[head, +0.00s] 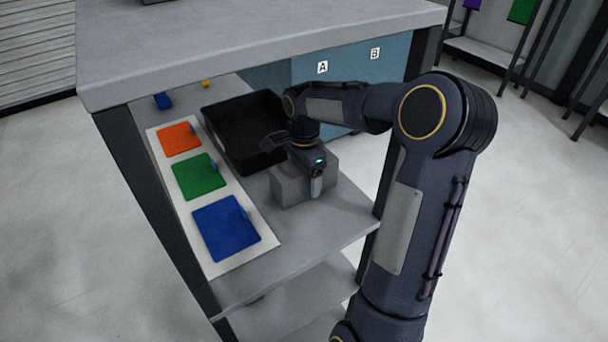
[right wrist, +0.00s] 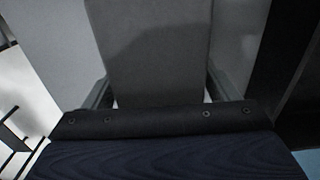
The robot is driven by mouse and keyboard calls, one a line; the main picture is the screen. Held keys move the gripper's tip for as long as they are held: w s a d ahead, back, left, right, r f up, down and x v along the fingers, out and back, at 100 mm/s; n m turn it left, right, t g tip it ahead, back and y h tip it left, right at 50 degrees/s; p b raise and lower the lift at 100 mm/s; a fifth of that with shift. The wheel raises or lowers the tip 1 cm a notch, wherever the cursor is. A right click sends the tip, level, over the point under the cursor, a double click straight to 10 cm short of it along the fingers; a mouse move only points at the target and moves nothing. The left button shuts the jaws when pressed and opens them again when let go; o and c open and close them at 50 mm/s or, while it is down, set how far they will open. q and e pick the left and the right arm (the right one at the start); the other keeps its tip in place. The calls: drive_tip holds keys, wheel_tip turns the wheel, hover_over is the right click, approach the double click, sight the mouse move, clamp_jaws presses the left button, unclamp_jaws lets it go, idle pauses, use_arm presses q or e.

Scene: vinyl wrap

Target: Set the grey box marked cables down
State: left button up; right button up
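A plain grey box (head: 291,190) is at the right side of the shelf under the grey top, close beside the black tray. My right gripper (head: 297,165) is over it from above, with a finger down along its near side. In the right wrist view the grey box (right wrist: 158,50) fills the space between the two fingers of the right gripper (right wrist: 158,92), which press against its sides. Its underside is hidden, so I cannot tell whether it touches the shelf. No cables marking is readable. My left gripper is in neither view.
The black tray (head: 220,116) stands behind the box. A white strip (head: 232,264) with orange (head: 179,138), green (head: 198,176) and blue (head: 226,228) squares lies along the left. Blue panels marked A and B (head: 345,72) stand at the back. The grey top (head: 240,40) overhangs the shelf.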

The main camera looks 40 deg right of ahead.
drive_tip(key=shift+r, duration=0.65)
wheel_tip(320, 180, up, 6)
drive_tip(key=shift+r, duration=0.1)
drive_tip(key=s+a+f+n+t+y, duration=0.1)
drive_tip(key=s+a+n+t+y, duration=0.1)
drive_tip(key=s+a+n, duration=0.6)
drive_tip(key=s+a+f+n+t+y, duration=0.1)
drive_tip(key=s+a+n+t, duration=0.2)
drive_tip(key=s+a+n, duration=0.6)
drive_tip(key=s, duration=0.4)
drive_tip(key=shift+a+f+n+t+y, duration=0.3)
drive_tip(key=shift+a+y, duration=0.1)
